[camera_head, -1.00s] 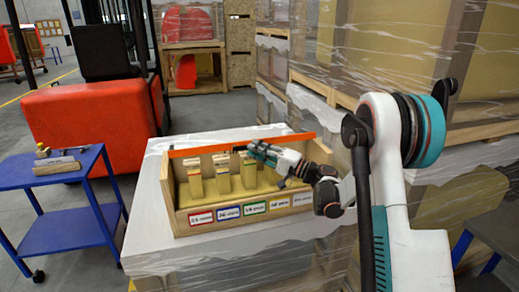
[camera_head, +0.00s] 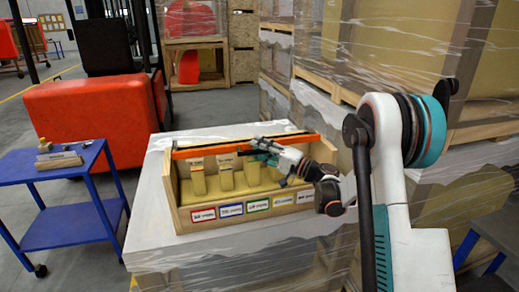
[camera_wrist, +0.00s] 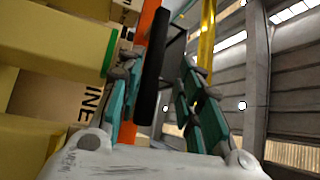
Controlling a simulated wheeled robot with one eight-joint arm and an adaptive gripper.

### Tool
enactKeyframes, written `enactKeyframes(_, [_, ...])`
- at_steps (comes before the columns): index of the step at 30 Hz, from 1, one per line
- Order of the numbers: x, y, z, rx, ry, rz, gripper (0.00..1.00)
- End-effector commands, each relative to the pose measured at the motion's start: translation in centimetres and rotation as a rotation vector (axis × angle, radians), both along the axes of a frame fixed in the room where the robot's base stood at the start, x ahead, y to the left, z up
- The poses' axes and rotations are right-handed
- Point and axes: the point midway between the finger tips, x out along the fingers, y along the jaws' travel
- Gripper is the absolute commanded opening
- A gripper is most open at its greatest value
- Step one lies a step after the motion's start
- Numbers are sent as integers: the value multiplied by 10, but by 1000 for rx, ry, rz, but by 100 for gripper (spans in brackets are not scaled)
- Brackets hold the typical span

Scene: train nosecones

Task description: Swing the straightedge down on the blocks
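A left block (camera_head: 199,183), a middle block (camera_head: 226,178) and a right block (camera_head: 251,174) stand upright; contact with the bar cannot be told. My gripper (camera_head: 257,153) is over the bar near the right block. In the wrist view, a black handle (camera_wrist: 153,75) lies between the teal fingers of my gripper (camera_wrist: 158,75), close to the left finger with a gap at the right one. The orange bar (camera_wrist: 149,25) runs behind it. Yellow blocks (camera_wrist: 60,45) fill the left.
The box has coloured labels (camera_head: 230,210) on its front and sits on a wrapped white-topped pallet (camera_head: 150,230). A blue cart (camera_head: 75,190) with small items and an orange forklift (camera_head: 90,125) stand left. Wrapped crates (camera_head: 400,60) stand behind on the right.

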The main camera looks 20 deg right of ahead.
Motion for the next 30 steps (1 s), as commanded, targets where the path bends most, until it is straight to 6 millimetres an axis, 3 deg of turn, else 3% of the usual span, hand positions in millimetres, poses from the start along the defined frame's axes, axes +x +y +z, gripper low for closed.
enactKeyframes(5, [-6,-6,-1,1,-1,-1,32])
enactKeyframes(21, [-70,-75,-20,0,1,-2,32])
enactKeyframes(30, [-80,-85,-23,0,1,1,32])
